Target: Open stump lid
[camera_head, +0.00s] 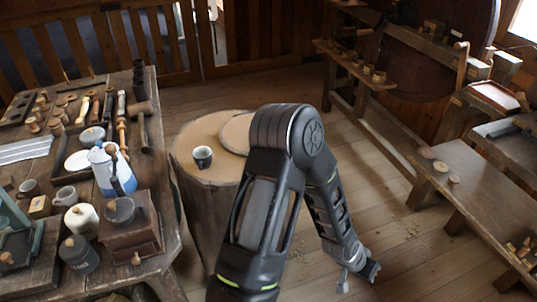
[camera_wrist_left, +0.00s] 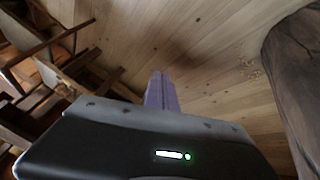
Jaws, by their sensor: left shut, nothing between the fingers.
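The stump (camera_head: 207,205) stands in the middle of the head view, right of the workbench. A pale round disc (camera_head: 236,131), apparently its lid, lies on the right part of its top, partly hidden by my arm. I cannot tell whether it covers an opening. A small dark cup (camera_head: 203,157) stands on the stump's top. My left gripper (camera_head: 343,284) hangs low over the floor, right of the stump and apart from it. In the left wrist view its fingers (camera_wrist_left: 160,92) are together and empty, and the stump's bark side (camera_wrist_left: 298,80) shows at right. My right gripper is not in view.
A workbench (camera_head: 160,190) crowded with mugs, a blue-white pot (camera_head: 112,170), a grinder (camera_head: 130,228) and tools fills the left. Low benches (camera_head: 470,180) and a shelf (camera_head: 350,62) stand at right. The floor (camera_head: 400,245) between stump and benches is mostly free.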

